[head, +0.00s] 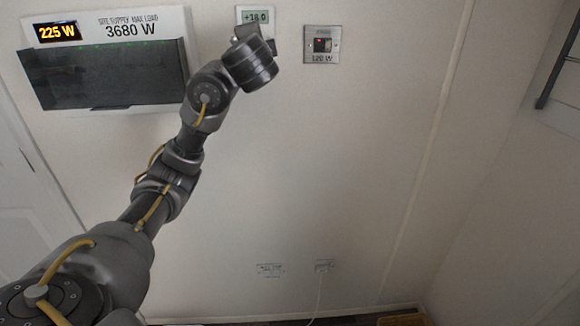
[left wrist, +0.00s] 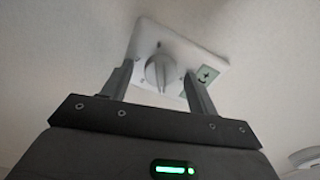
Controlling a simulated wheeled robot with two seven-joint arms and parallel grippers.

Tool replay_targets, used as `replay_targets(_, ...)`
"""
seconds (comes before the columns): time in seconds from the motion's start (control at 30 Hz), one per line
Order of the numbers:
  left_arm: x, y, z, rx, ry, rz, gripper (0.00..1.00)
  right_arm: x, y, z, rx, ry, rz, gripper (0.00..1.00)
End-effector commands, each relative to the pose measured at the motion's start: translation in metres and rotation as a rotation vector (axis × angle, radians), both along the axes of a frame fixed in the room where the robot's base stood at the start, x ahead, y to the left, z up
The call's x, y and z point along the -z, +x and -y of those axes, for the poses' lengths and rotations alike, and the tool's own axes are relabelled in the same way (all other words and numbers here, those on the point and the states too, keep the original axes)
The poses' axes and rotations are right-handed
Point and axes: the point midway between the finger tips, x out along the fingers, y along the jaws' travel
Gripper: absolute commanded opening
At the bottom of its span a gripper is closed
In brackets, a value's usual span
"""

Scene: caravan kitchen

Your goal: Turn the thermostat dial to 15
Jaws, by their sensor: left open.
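The thermostat (head: 255,14) is a white plate on the wall at the top of the head view, with a small display that appears to read +18.0. My left gripper (head: 247,36) is in front of its lower part and hides the dial there. In the left wrist view the grey round dial (left wrist: 161,71) with a raised grip bar sits on the white plate (left wrist: 203,53), beside the greenish display (left wrist: 207,75). The open fingers of my left gripper (left wrist: 158,76) stand on either side of the dial. I cannot tell whether they touch it. My right gripper is not in view.
A wall panel (head: 110,58) showing 225 W and 3680 W is left of the thermostat. A metal switch plate (head: 322,44) labelled 120 W is close on its right. Sockets (head: 270,269) are low on the wall. The wall between is bare.

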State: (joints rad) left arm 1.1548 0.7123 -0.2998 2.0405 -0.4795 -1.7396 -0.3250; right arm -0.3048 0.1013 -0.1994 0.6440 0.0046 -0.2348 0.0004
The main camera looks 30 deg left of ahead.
Motion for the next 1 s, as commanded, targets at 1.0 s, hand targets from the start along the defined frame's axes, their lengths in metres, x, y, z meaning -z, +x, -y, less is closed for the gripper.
replay_targets(1.0, -0.010, 0.000, -0.001, 0.000, 1.239, -0.942, 0.59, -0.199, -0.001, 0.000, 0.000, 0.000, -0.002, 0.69)
